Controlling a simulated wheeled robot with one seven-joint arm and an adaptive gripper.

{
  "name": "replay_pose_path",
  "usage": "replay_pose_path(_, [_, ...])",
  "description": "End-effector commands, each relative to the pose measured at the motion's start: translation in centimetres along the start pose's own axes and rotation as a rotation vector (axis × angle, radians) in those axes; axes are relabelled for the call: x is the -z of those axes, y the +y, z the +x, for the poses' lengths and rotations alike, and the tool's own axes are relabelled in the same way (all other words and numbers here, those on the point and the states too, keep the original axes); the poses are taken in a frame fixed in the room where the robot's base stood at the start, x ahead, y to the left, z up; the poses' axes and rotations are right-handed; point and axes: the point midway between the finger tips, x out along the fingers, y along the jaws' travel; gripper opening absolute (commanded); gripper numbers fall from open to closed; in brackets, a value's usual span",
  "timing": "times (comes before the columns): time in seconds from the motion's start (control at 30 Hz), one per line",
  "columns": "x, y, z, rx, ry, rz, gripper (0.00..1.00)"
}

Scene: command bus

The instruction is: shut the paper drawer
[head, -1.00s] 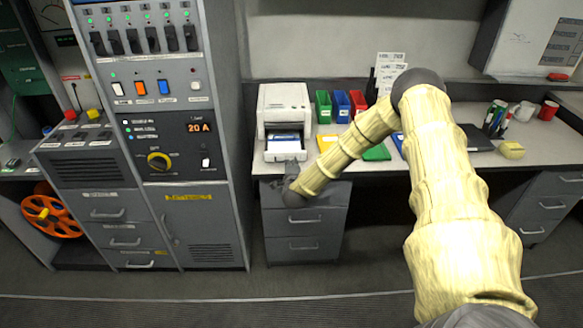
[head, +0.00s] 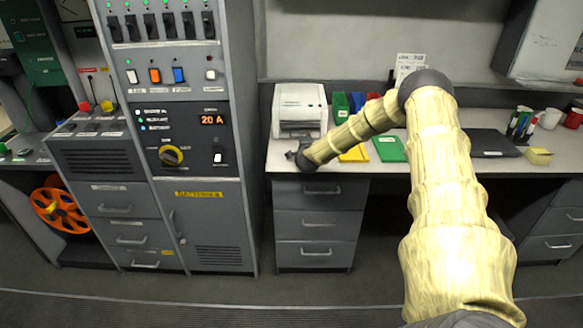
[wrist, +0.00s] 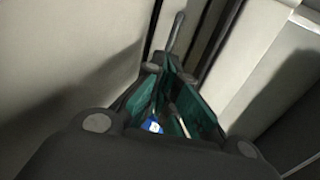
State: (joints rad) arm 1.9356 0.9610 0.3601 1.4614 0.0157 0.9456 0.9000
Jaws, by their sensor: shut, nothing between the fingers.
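The white printer (head: 299,108) stands on the desk at the left end. Its paper drawer (head: 298,132) is at the low front, and no long tray stands out from it in the head view; whether it is fully flush is too small to tell. My gripper (head: 292,155) is just in front of the printer, low over the desk's front edge. It is shut and empty, with a visible gap to the printer front. In the wrist view the gripper (wrist: 170,72) faces pale surfaces close by, with a small blue patch between its links.
Coloured bins (head: 341,106) stand right of the printer, partly behind my arm. A yellow folder (head: 353,154) and a green one (head: 389,149) lie on the desk (head: 440,178). A tall grey cabinet (head: 205,225) stands close on the left. Desk drawers (head: 318,225) are below.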

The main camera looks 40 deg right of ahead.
Motion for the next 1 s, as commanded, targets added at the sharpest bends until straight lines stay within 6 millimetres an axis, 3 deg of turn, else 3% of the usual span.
replay_pose_path(0.13, [1.1, -0.1, 0.5, 0.001, 0.009, 0.002, 0.00])
replay_pose_path(0.6, [0.9, -0.6, 0.3, 0.006, 0.009, 0.003, 0.00])
replay_pose_path(0.9, [-2.5, -0.6, -3.3, -0.001, -0.018, -0.003, 0.00])
replay_pose_path(1.0, [-2.5, -0.4, -4.9, 0.000, -0.017, -0.002, 0.00])
